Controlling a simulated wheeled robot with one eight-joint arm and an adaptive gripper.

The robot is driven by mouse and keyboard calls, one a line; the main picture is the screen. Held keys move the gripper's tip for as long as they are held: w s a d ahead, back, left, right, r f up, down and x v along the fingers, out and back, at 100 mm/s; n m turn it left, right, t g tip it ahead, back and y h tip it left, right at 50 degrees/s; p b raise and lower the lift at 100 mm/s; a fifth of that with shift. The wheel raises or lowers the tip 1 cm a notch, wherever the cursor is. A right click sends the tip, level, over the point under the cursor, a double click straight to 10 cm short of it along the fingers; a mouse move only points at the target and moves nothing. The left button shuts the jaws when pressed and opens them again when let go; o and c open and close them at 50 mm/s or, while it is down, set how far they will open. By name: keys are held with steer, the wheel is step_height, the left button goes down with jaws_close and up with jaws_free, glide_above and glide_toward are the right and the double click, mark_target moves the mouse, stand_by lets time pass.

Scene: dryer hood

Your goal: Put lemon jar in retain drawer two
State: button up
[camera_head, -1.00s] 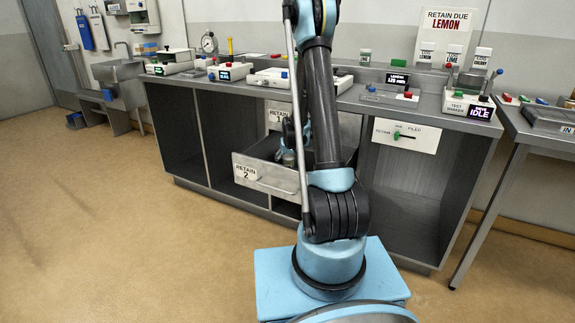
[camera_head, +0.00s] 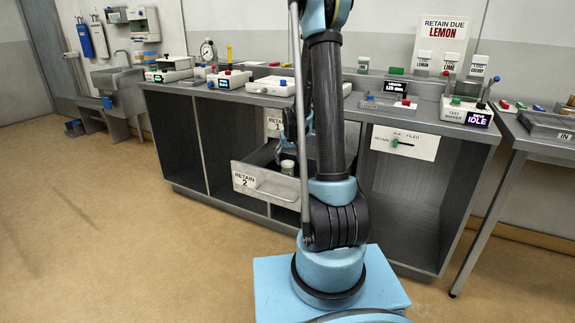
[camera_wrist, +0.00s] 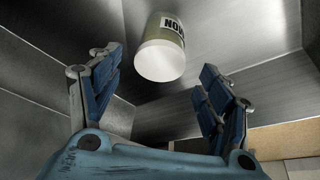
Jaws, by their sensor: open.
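The lemon jar (camera_wrist: 163,52) is a pale jar whose label shows letters ending in "ON". It stands inside the open metal retain drawer two (camera_head: 270,187), marked "RETAIN 2", and also shows in the head view (camera_head: 288,165). My gripper (camera_wrist: 160,64) is open, its blue-padded fingers spread on either side of the jar's near end with gaps visible. In the head view my gripper (camera_head: 290,140) hangs over the drawer, partly hidden by my arm.
A "RETAIN 1" front (camera_head: 274,122) is behind and above the open drawer. The floor at left is clear.

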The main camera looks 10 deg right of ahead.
steer(key=shift+v, duration=1.5)
steer(key=s+d+r+g, duration=0.1)
steer(key=s+r, duration=0.4)
steer(key=s, duration=0.5)
steer(key=s+r, duration=0.5)
steer(key=s, duration=0.6)
steer(key=s+f, duration=0.2)
steer(key=s, duration=0.8)
steer(key=s+f+g, duration=0.1)
steer(key=s+f, duration=0.1)
steer(key=s, duration=0.9)
steer(key=shift+s+d, duration=0.25)
steer(key=shift+w+f, duration=0.25)
steer(key=shift+w, duration=0.2)
